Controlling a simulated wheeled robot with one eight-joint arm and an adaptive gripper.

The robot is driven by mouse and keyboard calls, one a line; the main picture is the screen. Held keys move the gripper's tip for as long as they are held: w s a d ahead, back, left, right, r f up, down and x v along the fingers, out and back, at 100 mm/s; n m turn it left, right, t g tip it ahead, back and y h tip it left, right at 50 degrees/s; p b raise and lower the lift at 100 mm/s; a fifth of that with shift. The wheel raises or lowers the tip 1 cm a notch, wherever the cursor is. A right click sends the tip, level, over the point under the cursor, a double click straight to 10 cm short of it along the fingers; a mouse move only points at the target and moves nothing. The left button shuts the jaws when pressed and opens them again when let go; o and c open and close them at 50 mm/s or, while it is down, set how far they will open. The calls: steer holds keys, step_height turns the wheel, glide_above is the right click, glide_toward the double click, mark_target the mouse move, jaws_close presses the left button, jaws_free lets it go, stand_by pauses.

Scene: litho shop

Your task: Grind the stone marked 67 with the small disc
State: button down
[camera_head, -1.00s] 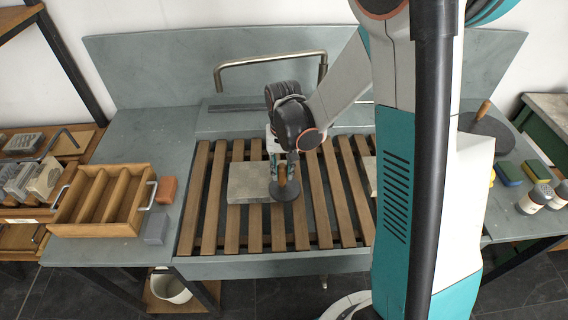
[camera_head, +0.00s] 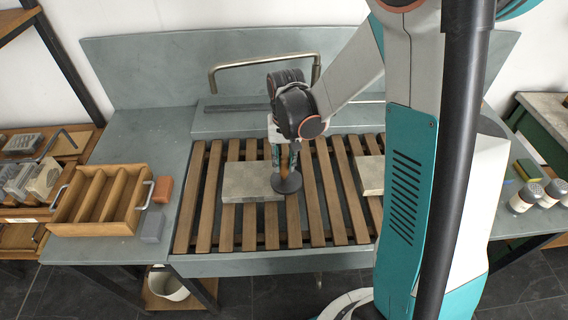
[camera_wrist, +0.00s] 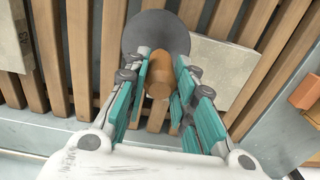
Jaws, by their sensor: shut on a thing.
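My gripper (camera_head: 284,158) is shut on the wooden handle (camera_wrist: 158,78) of a small dark disc (camera_head: 287,183), which also shows in the wrist view (camera_wrist: 150,30). The disc is face down at the right edge of a flat grey stone (camera_head: 250,180) on the slatted rack, overlapping it in view; I cannot tell whether they touch. That stone is right of the disc in the wrist view (camera_wrist: 225,62), with no mark legible. A second stone (camera_head: 369,174) lies farther right, partly behind my arm.
The wooden slatted rack (camera_head: 233,232) lies in a grey sink with a bent metal pipe (camera_head: 240,65) behind. A divided wooden tray (camera_head: 75,215), an orange block (camera_head: 162,189) and a grey block (camera_head: 152,227) stand left. Shakers (camera_head: 526,197) and a sponge (camera_head: 528,170) stand right.

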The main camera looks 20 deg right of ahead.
steer(key=shift+d+r, duration=0.2)
steer(key=shift+r, duration=0.4)
steer(key=shift+a+r+p, duration=0.1)
steer(key=shift+r+p, duration=1.2)
steer(key=shift+r, duration=0.45)
steer(key=shift+f, duration=0.1)
